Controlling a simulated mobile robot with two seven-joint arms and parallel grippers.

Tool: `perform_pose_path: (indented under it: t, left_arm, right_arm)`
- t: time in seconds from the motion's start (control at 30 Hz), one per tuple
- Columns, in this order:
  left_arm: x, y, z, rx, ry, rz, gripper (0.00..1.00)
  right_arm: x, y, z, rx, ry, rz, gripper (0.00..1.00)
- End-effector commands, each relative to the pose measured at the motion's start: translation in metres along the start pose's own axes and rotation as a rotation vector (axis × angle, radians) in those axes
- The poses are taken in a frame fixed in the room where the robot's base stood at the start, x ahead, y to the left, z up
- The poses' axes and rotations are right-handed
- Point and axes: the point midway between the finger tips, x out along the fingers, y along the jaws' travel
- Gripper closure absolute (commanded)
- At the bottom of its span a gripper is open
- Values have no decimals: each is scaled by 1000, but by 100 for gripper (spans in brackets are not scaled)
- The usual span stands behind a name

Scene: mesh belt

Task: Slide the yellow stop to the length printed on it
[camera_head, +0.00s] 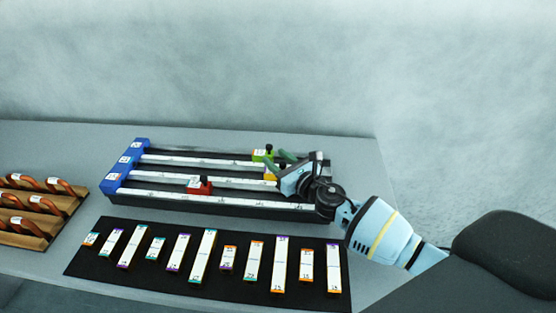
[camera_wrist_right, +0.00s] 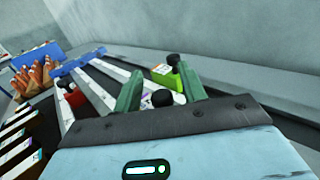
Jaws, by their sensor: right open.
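The yellow stop (camera_head: 270,175) sits on a middle rail of the measuring rack, right of its centre, partly hidden by my right gripper (camera_head: 283,162). Its printed length cannot be read. In the right wrist view a black knob (camera_wrist_right: 162,97), apparently the yellow stop's, shows between the two spread green fingers of my right gripper (camera_wrist_right: 160,88); the stop's body is hidden there. That gripper is open. The rack has pale scale rails and a blue end block (camera_head: 124,166) at the left. My left gripper is not in view.
A green stop (camera_head: 261,156) is on a farther rail, close to the gripper. A red stop (camera_head: 200,187) is on a nearer rail. A black mat (camera_head: 150,268) with several labelled strips lies in front. A wooden rack (camera_head: 38,222) with orange-brown pieces stands left.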

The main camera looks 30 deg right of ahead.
Motion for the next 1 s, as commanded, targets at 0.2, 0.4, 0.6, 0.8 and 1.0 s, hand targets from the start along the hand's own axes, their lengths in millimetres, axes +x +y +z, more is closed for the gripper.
perform_pose_path:
  t: [0.2, 0.4, 0.6, 0.8, 1.0]
  left_arm:
    - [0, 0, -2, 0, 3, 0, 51]
    - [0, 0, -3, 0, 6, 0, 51]
    - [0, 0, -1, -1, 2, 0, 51]
    - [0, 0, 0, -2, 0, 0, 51]
    - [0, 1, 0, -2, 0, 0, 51]
  right_arm:
    - [-7, -1, -1, -1, 2, -1, 59]
    - [-36, -1, -2, -2, 3, 0, 59]
    - [-63, 0, -2, 0, 3, 0, 59]
    - [-77, 0, -1, 0, 1, 0, 59]
    - [-78, 0, 0, 0, 0, 1, 59]
